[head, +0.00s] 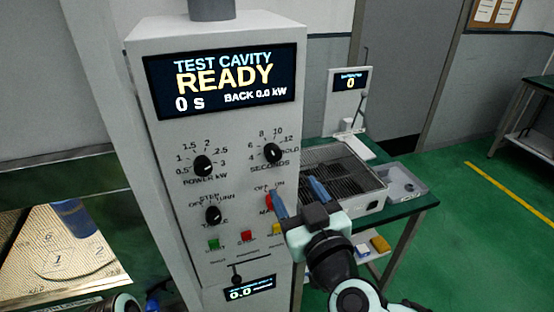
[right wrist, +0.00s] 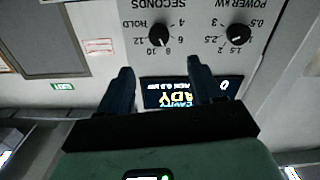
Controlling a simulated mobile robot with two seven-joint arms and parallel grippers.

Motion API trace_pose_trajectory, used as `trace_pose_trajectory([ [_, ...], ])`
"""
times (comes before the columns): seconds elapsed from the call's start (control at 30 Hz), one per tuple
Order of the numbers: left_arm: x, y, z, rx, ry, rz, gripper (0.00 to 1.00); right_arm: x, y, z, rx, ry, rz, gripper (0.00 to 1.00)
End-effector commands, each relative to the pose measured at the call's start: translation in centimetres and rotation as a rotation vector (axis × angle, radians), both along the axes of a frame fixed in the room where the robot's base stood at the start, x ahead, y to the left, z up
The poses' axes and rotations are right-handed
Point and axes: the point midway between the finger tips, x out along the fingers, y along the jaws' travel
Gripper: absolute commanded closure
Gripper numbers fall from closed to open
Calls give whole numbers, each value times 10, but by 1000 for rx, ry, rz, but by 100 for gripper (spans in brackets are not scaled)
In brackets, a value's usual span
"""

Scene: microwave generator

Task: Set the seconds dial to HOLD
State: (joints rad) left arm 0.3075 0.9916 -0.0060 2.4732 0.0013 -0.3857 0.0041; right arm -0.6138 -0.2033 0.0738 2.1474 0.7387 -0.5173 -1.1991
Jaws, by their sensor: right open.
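The black seconds dial (head: 272,153) is on the upper right of the white panel, with numbers around it and HOLD on its right. Its pointer is too small to read surely. My right gripper (head: 294,190) is open and empty, below and right of the dial and apart from it. In the right wrist view, where the panel is upside down, the seconds dial (right wrist: 159,35) lies beyond the gap between the open fingers (right wrist: 162,70). A dark piece with blue at the bottom left of the head view may be my left gripper (head: 151,303); its jaws cannot be made out.
The power dial (head: 203,166) is left of the seconds dial, and the table dial (head: 213,215) is below it. Several coloured buttons sit lower. The display (head: 222,83) reads READY and 0 s. A green bench (head: 412,206) with a wire-rack tray stands right of the panel.

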Motion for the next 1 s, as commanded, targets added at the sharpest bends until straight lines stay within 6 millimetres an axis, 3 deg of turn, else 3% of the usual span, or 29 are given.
trace_pose_trajectory([
  [0.3, -1, 0, -1, 0, 1, 0, 57, 66, 22, -1, -2, 2, 0, 34],
  [0.5, 0, 0, 0, 0, 0, 0, 57, 95, 31, -1, -2, 2, 0, 34],
  [0.7, 0, 0, 1, 0, 0, -1, 57, 107, 34, -1, -1, 2, -1, 34],
  [0.97, 0, 0, 1, 0, 0, -1, 57, 108, 34, -1, -1, 2, 0, 34],
  [1.0, 0, 0, 1, 0, 0, -1, 57, 108, 34, -1, -1, 2, 0, 44],
])
